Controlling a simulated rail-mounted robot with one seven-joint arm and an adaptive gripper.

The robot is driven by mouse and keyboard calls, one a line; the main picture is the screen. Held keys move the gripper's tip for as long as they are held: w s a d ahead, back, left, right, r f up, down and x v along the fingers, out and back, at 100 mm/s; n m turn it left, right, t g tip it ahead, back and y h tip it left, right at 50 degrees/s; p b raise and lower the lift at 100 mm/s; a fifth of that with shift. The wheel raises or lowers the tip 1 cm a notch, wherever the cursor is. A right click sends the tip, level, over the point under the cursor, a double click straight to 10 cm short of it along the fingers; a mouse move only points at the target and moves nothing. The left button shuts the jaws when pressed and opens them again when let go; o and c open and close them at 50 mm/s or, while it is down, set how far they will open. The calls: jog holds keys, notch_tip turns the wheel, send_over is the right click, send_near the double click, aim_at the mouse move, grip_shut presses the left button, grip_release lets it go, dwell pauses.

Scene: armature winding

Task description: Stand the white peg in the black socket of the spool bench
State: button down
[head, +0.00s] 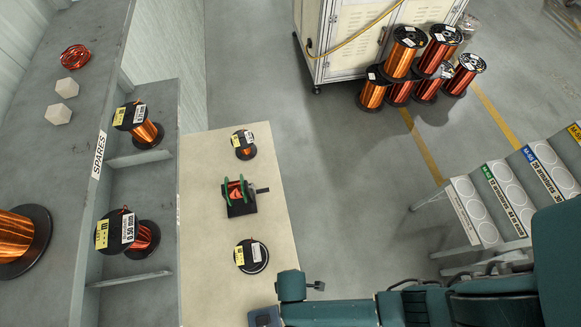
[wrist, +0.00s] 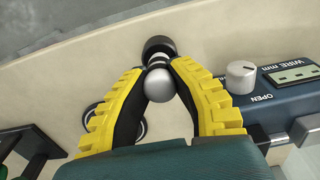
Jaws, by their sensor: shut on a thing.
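The cream spool bench (head: 205,220) fills the middle of the head view; its top also shows in the wrist view (wrist: 100,55). In the wrist view my gripper (wrist: 157,64), with yellow fingers, is shut on the pale peg (wrist: 160,86), whose rounded grey-white end faces the camera. A round black part (wrist: 158,46), probably the socket, shows just beyond the fingertips near the bench edge. I cannot tell whether the peg's far end is inside it, touching it or above it. In the head view my arm hides the peg and socket.
A blue-grey control box (wrist: 275,110) with a knob (wrist: 241,76) stands close right of my fingers. A winder with green discs (head: 236,190) and two spools (head: 244,144) (head: 251,257) are on the bench. Grey shelving (head: 150,200) borders it at left.

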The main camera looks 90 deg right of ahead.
jog(key=shift+f+b, duration=0.55)
jog(key=shift+f, duration=0.35)
jog(key=c, duration=0.9)
grip_release()
jog(key=shift+c, duration=0.2)
notch_tip(320, 180, up, 12)
jog(key=shift+r, duration=0.1)
